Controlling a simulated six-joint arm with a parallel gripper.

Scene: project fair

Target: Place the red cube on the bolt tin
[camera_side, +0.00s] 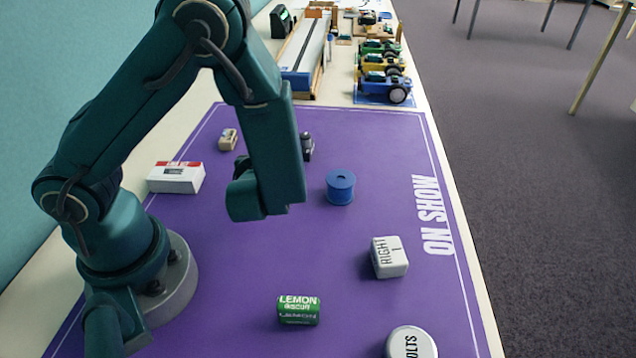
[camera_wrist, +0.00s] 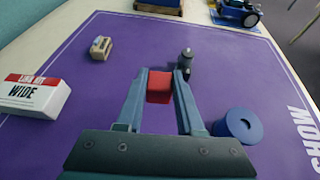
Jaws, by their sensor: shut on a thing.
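My gripper (camera_wrist: 161,84) is shut on the red cube (camera_wrist: 159,91), which sits between the two fingertips in the wrist view. In the side view my arm hides the cube and the fingertips, so I cannot tell whether the cube touches the mat. The bolt tin (camera_side: 411,344) has a white round lid lettered "OLTS", cut off by the bottom edge of the side view. It stands well nearer the side camera than my gripper and is out of the wrist view.
On the purple mat (camera_side: 240,290) are a blue spool (camera_side: 340,187), a white "RIGHT" block (camera_side: 389,257), a green lemon tin (camera_side: 298,310), a red-and-white box (camera_side: 175,178) and a small beige block (camera_side: 228,139). A dark weight-like piece (camera_wrist: 186,62) stands just beyond the right finger.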

